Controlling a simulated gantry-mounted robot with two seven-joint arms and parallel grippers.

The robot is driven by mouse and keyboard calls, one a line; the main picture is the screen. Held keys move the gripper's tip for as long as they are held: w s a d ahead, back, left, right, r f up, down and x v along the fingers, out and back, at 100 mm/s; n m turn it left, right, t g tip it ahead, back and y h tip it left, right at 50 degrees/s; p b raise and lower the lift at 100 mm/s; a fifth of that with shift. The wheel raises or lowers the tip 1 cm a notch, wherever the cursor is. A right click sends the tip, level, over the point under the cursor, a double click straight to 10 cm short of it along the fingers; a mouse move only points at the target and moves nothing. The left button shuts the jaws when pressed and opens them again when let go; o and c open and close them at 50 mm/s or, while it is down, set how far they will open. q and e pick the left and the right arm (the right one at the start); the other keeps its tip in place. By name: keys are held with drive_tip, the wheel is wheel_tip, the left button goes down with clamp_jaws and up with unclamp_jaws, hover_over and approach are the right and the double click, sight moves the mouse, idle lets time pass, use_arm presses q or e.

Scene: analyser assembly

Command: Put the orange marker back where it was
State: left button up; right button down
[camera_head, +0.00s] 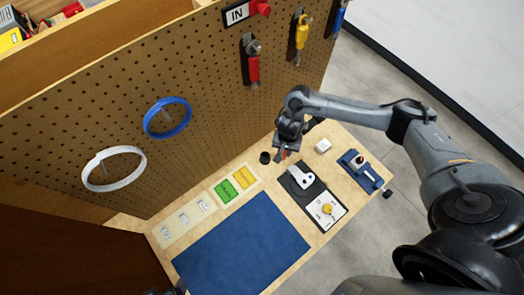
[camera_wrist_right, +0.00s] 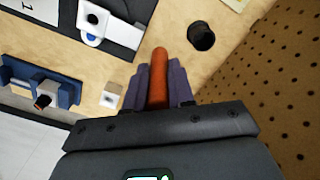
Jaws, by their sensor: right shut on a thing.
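The orange marker (camera_wrist_right: 158,78) is held between the fingers of my right gripper (camera_wrist_right: 158,92) in the right wrist view, with its rounded end reaching past the fingertips. In the head view my right gripper (camera_head: 283,150) is above the far right part of the table, and only a small orange bit of the marker (camera_head: 283,155) shows. A small black round cup (camera_head: 265,157) stands just left of the gripper. In the wrist view the cup (camera_wrist_right: 201,37) is open, dark inside, and apart from the marker. Of my left arm, only dark bits show at the bottom edge.
A black mat with a white lever part (camera_head: 301,177) and a white plate lies in front of the gripper. A white block (camera_head: 323,146) and blue fixture (camera_head: 372,180) are to its right. The pegboard (camera_head: 215,90) rises behind. A blue mat (camera_head: 240,245) lies clear.

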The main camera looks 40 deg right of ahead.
drive_tip(key=w+a+f+b, duration=0.1)
drive_tip(key=w+f, duration=0.1)
drive_tip(key=w+a+f, duration=0.1)
drive_tip(key=w+f, duration=0.2)
drive_tip(key=w+a+f+b, duration=0.1)
drive_tip(key=w+f, duration=0.1)
drive_tip(key=shift+w+f+b, duration=0.2)
drive_tip(key=shift+f+b, duration=0.1)
drive_tip(key=shift+f, duration=0.6)
drive_tip(key=shift+f, duration=0.2)
drive_tip(key=c, duration=1)
unclamp_jaws()
drive_tip(key=shift+o, duration=0.2)
drive_tip(key=shift+r, duration=0.1)
